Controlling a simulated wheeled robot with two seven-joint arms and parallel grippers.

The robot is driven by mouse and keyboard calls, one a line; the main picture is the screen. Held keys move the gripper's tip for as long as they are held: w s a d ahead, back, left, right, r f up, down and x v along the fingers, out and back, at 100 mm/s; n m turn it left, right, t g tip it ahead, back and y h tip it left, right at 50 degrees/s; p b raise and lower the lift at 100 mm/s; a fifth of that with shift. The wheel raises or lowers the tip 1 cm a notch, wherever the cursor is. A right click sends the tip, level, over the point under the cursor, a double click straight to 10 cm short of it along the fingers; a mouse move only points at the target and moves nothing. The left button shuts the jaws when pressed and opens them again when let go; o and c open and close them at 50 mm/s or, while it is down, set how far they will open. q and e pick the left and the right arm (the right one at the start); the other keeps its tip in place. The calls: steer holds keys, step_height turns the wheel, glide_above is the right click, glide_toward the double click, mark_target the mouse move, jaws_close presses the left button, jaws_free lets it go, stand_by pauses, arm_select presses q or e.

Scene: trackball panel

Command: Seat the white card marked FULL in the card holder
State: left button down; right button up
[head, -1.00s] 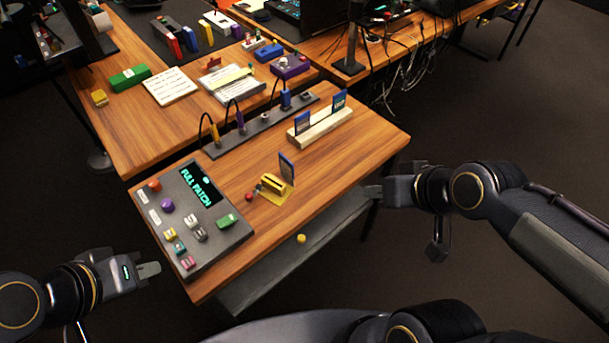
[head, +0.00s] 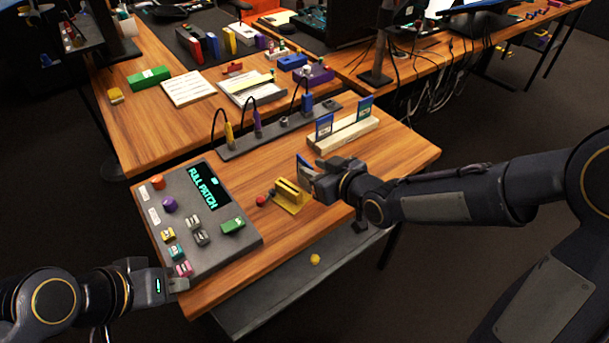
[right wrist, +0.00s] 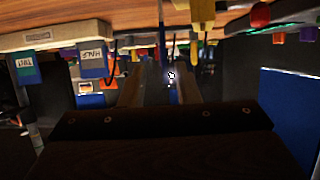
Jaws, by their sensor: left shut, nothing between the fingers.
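I cannot read a FULL mark on any card. My left gripper (head: 180,285) is shut and empty by the table's front-left corner.
A grey panel (head: 243,247) with coloured buttons and a FULL PATCH screen (head: 203,186) lies left of the holder. A red knob (head: 261,201) sits beside the holder. A dark strip with cables (head: 270,133) runs behind. Bare wood lies right of the holder.

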mark_target(298, 163)
steer(key=x, duration=0.4)
steer(key=shift+a+f, duration=0.35)
steer(key=shift+a, duration=0.1)
steer(key=shift+w+a+f, duration=0.15)
steer(key=shift+w+a, duration=0.1)
steer(key=shift+w, duration=0.25)
jaws_close()
